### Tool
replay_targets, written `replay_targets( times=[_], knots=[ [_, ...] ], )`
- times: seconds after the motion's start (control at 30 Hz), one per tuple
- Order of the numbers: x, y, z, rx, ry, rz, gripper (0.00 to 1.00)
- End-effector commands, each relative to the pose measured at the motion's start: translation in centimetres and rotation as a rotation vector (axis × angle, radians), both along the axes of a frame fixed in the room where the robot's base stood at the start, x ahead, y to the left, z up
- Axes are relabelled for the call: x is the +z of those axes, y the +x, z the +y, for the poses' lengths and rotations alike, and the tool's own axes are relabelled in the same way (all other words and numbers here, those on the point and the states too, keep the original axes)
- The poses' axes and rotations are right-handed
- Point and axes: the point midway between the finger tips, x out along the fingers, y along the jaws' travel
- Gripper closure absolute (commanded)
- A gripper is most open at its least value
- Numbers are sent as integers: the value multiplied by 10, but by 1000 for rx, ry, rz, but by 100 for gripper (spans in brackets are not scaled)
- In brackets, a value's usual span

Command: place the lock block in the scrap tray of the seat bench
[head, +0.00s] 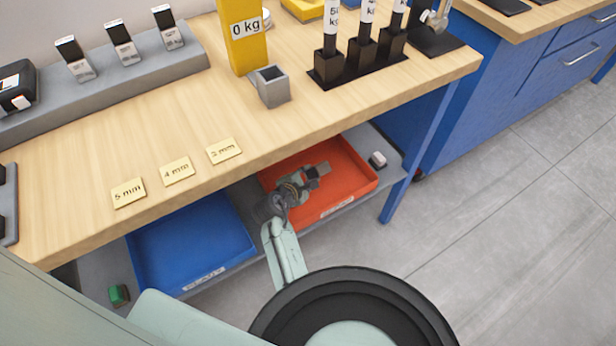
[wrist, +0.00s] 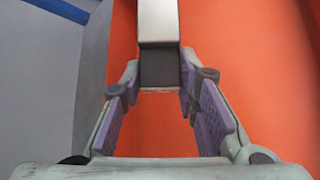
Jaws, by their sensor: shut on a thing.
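My gripper (head: 305,178) is over the orange-red tray (head: 357,184) on the lower shelf of the bench. Its fingertips (wrist: 159,84) are shut on a block (wrist: 159,24), pale grey with a dark end; I take it as the lock block. In the head view the block (head: 321,168) shows as a small grey piece at the fingertips, inside the tray's outline. Orange tray surface fills most of the wrist view around it. I cannot tell whether the block touches the tray floor. The tray's front label is too small to read.
A blue tray (head: 188,243) stands left of the orange one. A small green block (head: 118,294) and a pale block (head: 378,159) lie on the shelf. The wooden bench top (head: 85,165) overhangs the trays. A blue bench leg (head: 421,158) stands at the right.

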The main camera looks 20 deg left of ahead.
Motion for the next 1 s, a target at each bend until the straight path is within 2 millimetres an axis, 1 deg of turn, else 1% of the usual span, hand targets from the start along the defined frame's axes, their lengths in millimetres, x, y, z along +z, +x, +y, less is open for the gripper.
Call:
replay_targets(
  times=[0.03, 0.1, 0.3, 0.7, 0.8, 0.83, 1.0],
  knots=[
    [-6, 0, 0, 0, 0, 0, 100],
    [-9, 0, 0, 1, 0, -1, 100],
    [-9, 0, 0, 1, 1, -2, 100],
    [-21, 0, 0, 0, 1, -1, 100],
    [-21, 0, 0, 1, 1, -2, 100],
    [-22, 0, 0, 1, 2, 0, 70],
    [-21, 0, 0, 1, 2, 0, 59]
  ],
)
